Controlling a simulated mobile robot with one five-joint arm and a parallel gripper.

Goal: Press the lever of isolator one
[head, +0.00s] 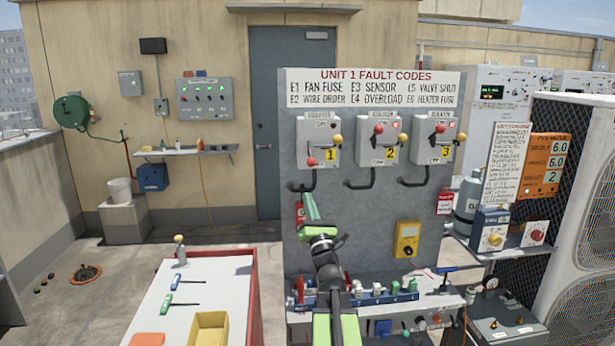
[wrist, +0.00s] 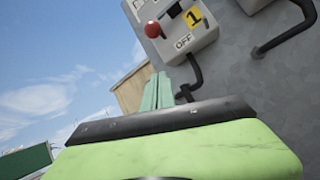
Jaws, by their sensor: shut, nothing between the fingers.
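Isolator one (head: 318,130) is a grey box with a yellow "1" label on the upright grey panel. Its lever ends in a red knob (head: 311,161), low at the box's left; a yellow knob (head: 337,138) sits at its right side. In the wrist view the red knob (wrist: 152,30) and the OFF mark show at the top, while the box's upper part is cut off. My gripper (head: 307,196) is below isolator one, its pale green fingers pointing up. In the wrist view the fingers (wrist: 158,80) are together, empty, and appear apart from the box.
Isolator two (head: 384,148) and isolator three (head: 440,131) stand to the right, their red knobs high. Black bent conduits (head: 303,184) hang below the boxes. A yellow meter (head: 407,240) is on the panel. A white-topped table (head: 165,300) stands at left.

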